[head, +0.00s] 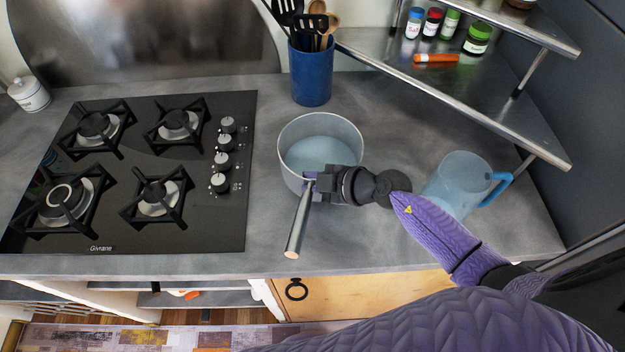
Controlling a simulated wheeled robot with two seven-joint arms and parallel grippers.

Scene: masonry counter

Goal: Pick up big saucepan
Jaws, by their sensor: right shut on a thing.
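The big saucepan (294,136) is a grey metal pot with a pale inside. It is upright at the middle of the counter, right of the stove, and its handle (297,226) points toward the front edge. I cannot tell whether its base touches the counter. My right gripper (310,183) comes in from the right and is shut on the saucepan's handle close to the pot wall. The gripper hides part of the pot's front and the root of the handle. My left gripper is not in view.
A black four-knob gas stove (135,235) fills the left. A blue utensil holder (312,80) stands behind the saucepan. A translucent blue jug (458,182) stands close to my right arm. A metal shelf (470,97) with jars overhangs the back right.

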